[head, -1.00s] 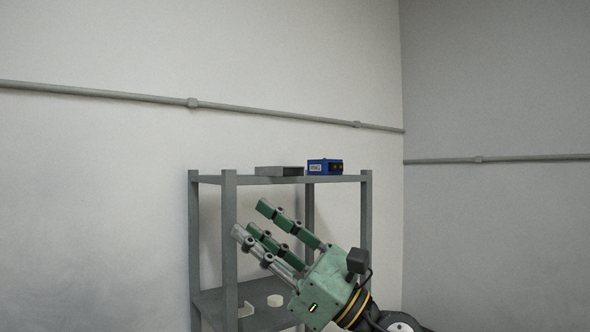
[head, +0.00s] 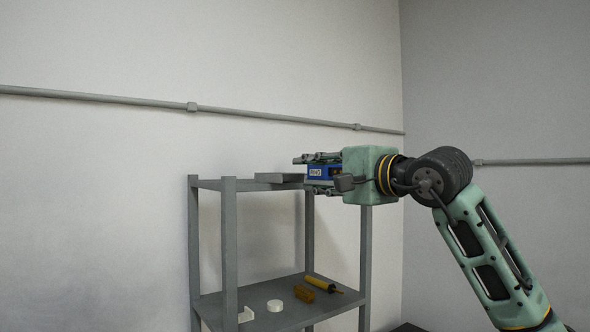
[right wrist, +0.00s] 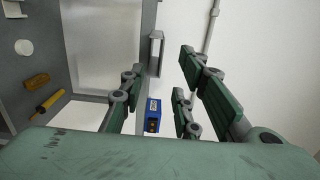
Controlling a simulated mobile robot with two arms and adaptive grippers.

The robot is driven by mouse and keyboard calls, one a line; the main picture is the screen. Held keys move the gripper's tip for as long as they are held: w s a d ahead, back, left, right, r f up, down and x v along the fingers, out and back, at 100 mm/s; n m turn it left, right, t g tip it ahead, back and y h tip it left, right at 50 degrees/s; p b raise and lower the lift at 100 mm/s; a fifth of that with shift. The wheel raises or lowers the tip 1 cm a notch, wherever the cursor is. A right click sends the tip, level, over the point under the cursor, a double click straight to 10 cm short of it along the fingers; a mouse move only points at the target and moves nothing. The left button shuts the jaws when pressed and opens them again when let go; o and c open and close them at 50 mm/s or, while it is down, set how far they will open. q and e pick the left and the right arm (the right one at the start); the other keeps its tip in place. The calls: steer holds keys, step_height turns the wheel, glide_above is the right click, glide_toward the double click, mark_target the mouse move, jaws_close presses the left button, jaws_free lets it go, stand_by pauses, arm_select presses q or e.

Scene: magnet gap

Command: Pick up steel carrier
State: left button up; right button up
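A grey metal block with a hollow face, which looks like the steel carrier (head: 279,178), lies on the top shelf, left of a blue box (head: 316,171). In the right wrist view the carrier (right wrist: 156,52) lies beyond the blue box (right wrist: 153,116). My right gripper (head: 305,174) is level with the top shelf, pointing left. Its fingers are spread on either side of the blue box, with visible gaps to it in the wrist view. The carrier is ahead of the fingers, and its right end is close to them in the head view. My left gripper is not in view.
The grey shelf rack (head: 229,250) has posts at its corners. Its lower shelf holds a white disc (head: 275,305), a white bracket (head: 246,314), an orange-brown block (head: 304,293) and a yellow-handled tool (head: 321,284). A pipe (head: 270,116) runs along the wall behind.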

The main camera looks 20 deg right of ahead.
steer(key=shift+p+x, duration=1.35)
steer(key=shift+x, duration=1.4)
jaws_close()
glide_toward(298, 174)
steer(key=s+d+r, duration=0.1)
steer(key=s+r, duration=0.4)
steer(key=r, duration=0.3)
steer(key=shift+d+f, duration=0.15)
steer(key=shift+d, duration=0.1)
steer(key=shift+w, duration=0.2)
steer(key=shift+s, duration=0.1)
